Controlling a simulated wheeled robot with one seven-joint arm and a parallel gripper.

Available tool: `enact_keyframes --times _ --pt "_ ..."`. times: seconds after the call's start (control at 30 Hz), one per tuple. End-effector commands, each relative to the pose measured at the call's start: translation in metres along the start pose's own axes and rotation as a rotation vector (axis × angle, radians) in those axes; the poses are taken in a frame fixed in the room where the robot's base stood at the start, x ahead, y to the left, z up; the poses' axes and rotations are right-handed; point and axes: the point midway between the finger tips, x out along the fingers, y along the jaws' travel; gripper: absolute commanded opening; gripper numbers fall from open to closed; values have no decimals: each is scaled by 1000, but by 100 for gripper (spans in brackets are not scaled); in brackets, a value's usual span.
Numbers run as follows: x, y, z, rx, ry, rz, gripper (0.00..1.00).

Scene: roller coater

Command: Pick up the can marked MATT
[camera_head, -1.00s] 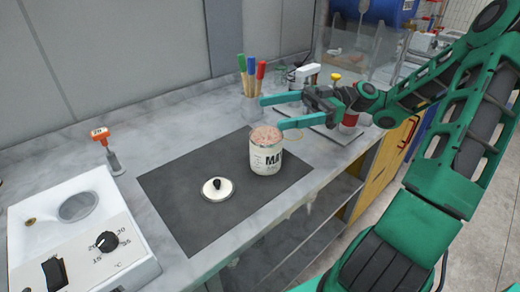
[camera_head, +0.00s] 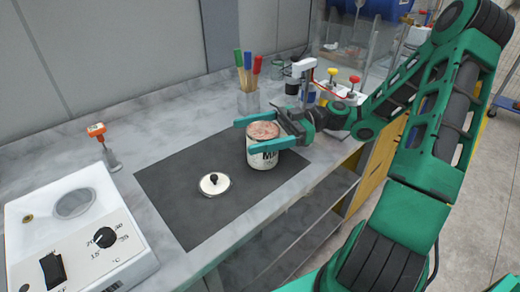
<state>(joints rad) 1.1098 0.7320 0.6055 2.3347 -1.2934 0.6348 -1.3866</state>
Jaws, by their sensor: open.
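The can marked MATT (camera_head: 262,160) stands upright on the dark mat (camera_head: 190,170). It is white with black lettering, only partly readable, and its open top shows pinkish contents. My gripper (camera_head: 245,133) is open, coming in from the right. One finger passes behind the can's upper part and the other crosses its front, over the lettering. The can sits between the fingers; I cannot tell whether they touch it. A white lid with a black knob (camera_head: 214,184) lies on the mat to the left of the can.
A holder with green, blue and red-handled tools (camera_head: 248,102) stands behind the can. A white heated bath with a dial (camera_head: 80,235) is at the left front, with an orange-topped device (camera_head: 104,148) behind it. Bottles and clear panels stand at the back right. The bench's back left is clear.

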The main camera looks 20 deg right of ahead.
Motion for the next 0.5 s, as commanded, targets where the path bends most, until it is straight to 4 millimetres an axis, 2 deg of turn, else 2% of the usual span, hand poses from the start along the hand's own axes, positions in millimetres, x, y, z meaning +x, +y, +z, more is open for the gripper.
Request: enact_keyframes --times 0.13,0.37,0.4,0.5 --pt "11 0 0 0 0 0 84" --pt "12 0 0 0 0 1 84" --pt "12 0 0 0 0 1 79" --pt "12 0 0 0 0 1 55"
